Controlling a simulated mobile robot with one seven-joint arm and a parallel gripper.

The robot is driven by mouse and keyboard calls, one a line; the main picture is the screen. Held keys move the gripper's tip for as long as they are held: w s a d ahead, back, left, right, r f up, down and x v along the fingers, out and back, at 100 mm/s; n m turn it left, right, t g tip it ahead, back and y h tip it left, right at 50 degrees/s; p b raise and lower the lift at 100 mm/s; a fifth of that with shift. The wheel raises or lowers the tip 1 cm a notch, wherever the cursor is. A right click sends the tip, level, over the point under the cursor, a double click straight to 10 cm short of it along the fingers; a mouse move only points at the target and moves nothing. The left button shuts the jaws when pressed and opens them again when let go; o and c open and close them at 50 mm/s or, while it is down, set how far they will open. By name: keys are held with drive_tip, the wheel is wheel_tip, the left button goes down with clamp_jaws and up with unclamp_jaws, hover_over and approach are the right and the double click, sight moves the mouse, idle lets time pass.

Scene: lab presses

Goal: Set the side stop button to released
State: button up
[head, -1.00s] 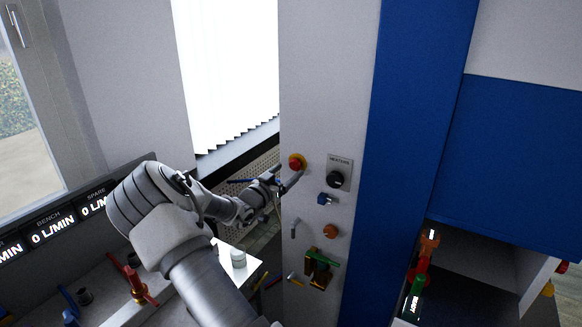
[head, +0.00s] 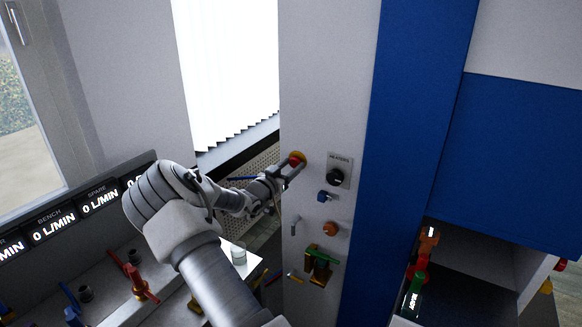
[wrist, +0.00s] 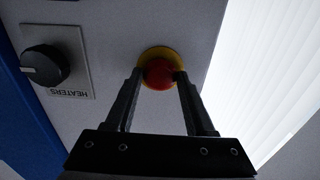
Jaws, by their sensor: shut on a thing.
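The side stop button (head: 296,160) is a red mushroom head on a yellow ring, on the light side panel of the blue cabinet. The wrist view shows the red head (wrist: 158,73) and the yellow ring (wrist: 160,53) behind it. My gripper (head: 291,168) is at the button, with its fingers (wrist: 158,78) on either side of the red head. The right finger in the wrist view meets the head's edge; the left fingertip is beside its left edge. The jaws are shut on the head. Whether the button is pressed in or out cannot be told.
A black HEATERS knob (head: 337,177) sits right of the button. A bench with a glass (head: 238,254) and coloured valves (head: 138,284) lies lower left.

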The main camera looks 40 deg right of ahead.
clamp_jaws()
drive_tip(key=shift+a+f, duration=0.1)
drive_tip(key=shift+s+a+b, duration=0.15)
drive_tip(key=shift+a+b, duration=0.05)
drive_tip(key=shift+b, duration=0.25)
drive_tip(key=shift+s+a, duration=0.1)
drive_tip(key=shift+a, duration=0.2)
drive_tip(key=o, duration=1.3)
unclamp_jaws()
drive_tip(key=shift+c, duration=0.2)
drive_tip(key=shift+a, duration=0.1)
drive_tip(key=b+v, duration=0.2)
drive_tip(key=v, duration=1.5)
drive_tip(key=shift+s+a, duration=0.2)
